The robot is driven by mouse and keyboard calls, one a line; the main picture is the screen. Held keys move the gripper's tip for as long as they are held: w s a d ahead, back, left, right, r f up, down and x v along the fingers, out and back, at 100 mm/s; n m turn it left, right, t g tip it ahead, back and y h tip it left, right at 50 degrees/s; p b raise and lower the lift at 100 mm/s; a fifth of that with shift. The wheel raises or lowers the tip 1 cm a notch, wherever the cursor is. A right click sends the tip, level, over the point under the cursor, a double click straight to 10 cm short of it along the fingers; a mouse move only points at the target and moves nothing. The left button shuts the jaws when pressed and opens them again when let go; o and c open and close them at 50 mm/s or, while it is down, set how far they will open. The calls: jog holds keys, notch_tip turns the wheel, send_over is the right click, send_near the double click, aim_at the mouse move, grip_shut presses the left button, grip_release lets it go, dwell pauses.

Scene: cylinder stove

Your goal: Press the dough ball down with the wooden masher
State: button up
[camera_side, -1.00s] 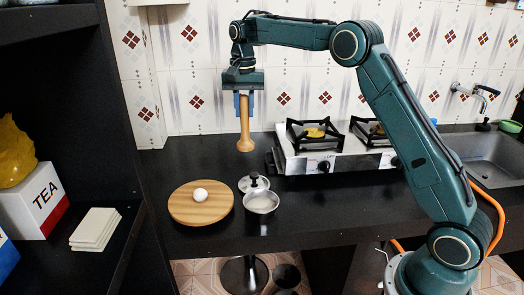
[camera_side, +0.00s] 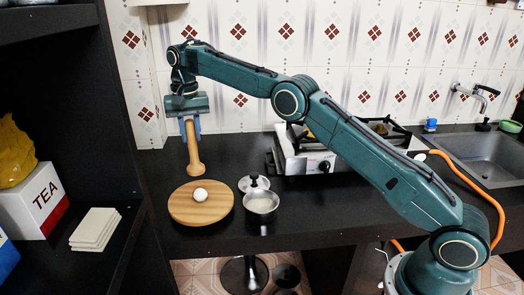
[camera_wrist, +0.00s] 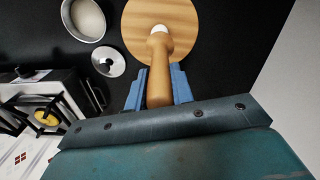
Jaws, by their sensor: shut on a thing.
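The white dough ball (camera_side: 200,195) rests on a round wooden board (camera_side: 182,212) on the black counter. My gripper (camera_side: 190,131) is shut on the wooden masher (camera_side: 194,155), which hangs down with its wide end low, just behind the ball and slightly to its left in the side view. The masher's end looks above the board and apart from the ball. In the wrist view the masher (camera_wrist: 159,75) sits between the blue fingers (camera_wrist: 158,88). The ball (camera_wrist: 159,29) shows just past the masher's end, partly hidden, over the board (camera_wrist: 185,30).
A metal pot (camera_side: 261,203) stands right of the board, with its lid (camera_side: 254,184) lying behind it. A two-burner stove (camera_side: 302,160) is farther right, then a sink (camera_side: 490,158). A dark shelf with a TEA box (camera_side: 38,200) and pale slabs (camera_side: 97,229) stands at the left.

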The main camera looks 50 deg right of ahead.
aim_at(196, 167)
jog(key=shift+f, duration=0.1)
jog(key=shift+f, duration=4.4)
dwell(1.3)
jog(key=shift+r, duration=0.1)
dwell(1.5)
